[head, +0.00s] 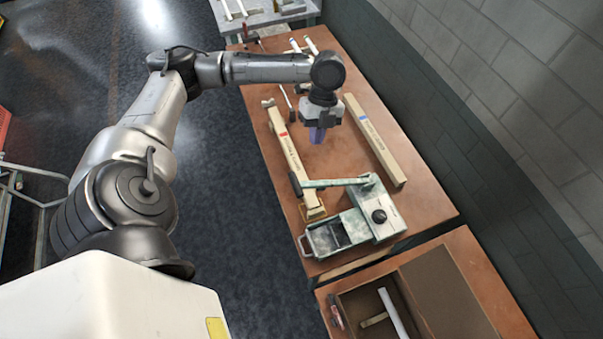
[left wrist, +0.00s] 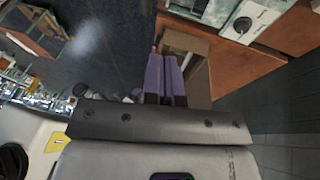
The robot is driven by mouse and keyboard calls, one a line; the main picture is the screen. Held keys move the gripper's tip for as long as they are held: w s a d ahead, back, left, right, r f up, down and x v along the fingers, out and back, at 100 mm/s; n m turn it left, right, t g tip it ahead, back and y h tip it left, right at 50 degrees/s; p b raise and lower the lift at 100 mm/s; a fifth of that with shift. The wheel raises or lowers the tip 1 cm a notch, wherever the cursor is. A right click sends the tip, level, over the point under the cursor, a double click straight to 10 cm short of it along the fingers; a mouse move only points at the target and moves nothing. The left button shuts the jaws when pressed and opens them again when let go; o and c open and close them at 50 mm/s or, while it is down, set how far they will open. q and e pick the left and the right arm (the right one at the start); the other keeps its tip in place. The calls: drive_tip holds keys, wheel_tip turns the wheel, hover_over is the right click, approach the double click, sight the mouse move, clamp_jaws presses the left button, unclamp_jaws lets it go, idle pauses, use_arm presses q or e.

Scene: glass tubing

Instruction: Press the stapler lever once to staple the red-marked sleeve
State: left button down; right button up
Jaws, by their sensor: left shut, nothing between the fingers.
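The stapler (head: 385,215) is a worn green-and-white machine near the front of the workbench, with a black knob on top. Its lever (head: 338,183) reaches left above the body and ends in a dark grip (head: 295,184). The red-marked sleeve (head: 292,158) is a long beige box; its near end lies close to the lever grip. My left gripper (head: 318,135) points down with purple fingers shut and empty, beyond the lever, between the two sleeves. The shut fingers also show in the left wrist view (left wrist: 165,76), with part of the stapler (left wrist: 240,22) at the top right. My right gripper is out of view.
A blue-marked sleeve (head: 375,142) lies along the right side of the workbench (head: 437,205). Hand tools lie at the far end. An open brown box (head: 440,285) with white and beige pieces stands on the nearer bench. A grey block wall (head: 500,70) runs along the right.

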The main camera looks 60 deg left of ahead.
use_arm(q)
drive_tip(key=p, duration=0.2)
approach(300, 184)
drive_tip(key=d+f, duration=0.2)
drive_tip(key=x, duration=0.2)
drive_tip(key=shift+s+a+f+p, duration=0.2)
drive_tip(key=shift+s+f+p, duration=0.1)
drive_tip(key=shift+p, duration=0.1)
drive_tip(key=shift+s+f, duration=0.35)
drive_tip(key=shift+f, duration=0.25)
drive_tip(key=shift+s, duration=0.1)
drive_tip(key=shift+f, duration=0.1)
